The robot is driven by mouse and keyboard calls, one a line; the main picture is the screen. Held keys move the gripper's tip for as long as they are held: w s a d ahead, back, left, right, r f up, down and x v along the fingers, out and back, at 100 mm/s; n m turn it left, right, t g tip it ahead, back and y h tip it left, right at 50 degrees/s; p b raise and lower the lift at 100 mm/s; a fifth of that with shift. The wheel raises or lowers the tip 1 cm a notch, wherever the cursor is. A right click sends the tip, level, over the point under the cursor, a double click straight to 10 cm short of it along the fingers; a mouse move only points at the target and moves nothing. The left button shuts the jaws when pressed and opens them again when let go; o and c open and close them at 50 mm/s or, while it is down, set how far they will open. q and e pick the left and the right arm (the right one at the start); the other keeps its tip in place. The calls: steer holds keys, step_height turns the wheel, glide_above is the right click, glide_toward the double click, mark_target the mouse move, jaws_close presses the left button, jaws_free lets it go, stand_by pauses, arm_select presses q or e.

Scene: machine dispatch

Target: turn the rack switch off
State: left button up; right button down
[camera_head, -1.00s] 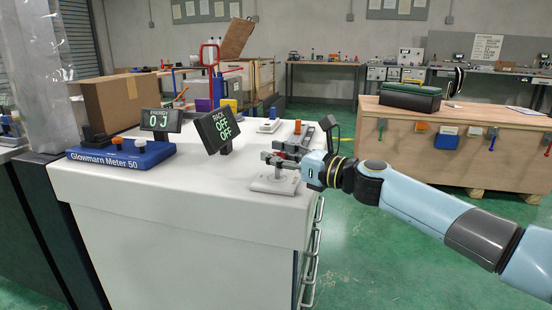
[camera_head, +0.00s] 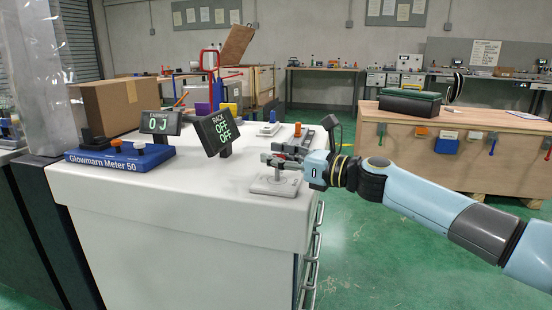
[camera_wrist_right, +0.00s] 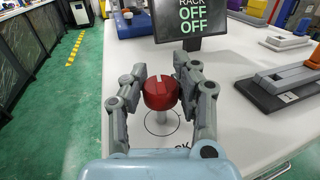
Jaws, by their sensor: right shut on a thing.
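The rack switch is a red round knob (camera_wrist_right: 160,92) with a white mark on top, on a stem above a light grey base (camera_head: 276,185) at the near right corner of the white counter. My right gripper (camera_wrist_right: 160,84) is shut on the red knob, with one finger on each side; it also shows in the head view (camera_head: 274,159), where its fingers mostly hide the knob. The rack display (camera_head: 217,131) reads RACK, OFF, OFF in green; it also shows in the wrist view (camera_wrist_right: 205,18). My left gripper is not in view.
A blue Glowmarn Meter 50 (camera_head: 118,157) stands at the counter's left, with an energy display (camera_head: 160,122) reading 0 J. A grey clamp-like device (camera_wrist_right: 285,84) lies right of the knob. The counter's middle (camera_head: 180,185) is clear.

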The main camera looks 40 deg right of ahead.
steer(key=shift+f+n+y+b, duration=0.2)
steer(key=shift+n+y+b, duration=0.1)
steer(key=shift+y+b, duration=0.15)
stand_by(1.7)
steer(key=c, duration=1)
jaws_free()
steer(key=shift+s+d+r, duration=0.1)
steer(key=shift+s, duration=0.05)
steer(key=shift+c, duration=0.2)
steer(key=shift+o, duration=0.7)
steer(key=shift+v, duration=3.65)
steer(key=shift+d+r, duration=0.1)
steer(key=shift+r, duration=0.05)
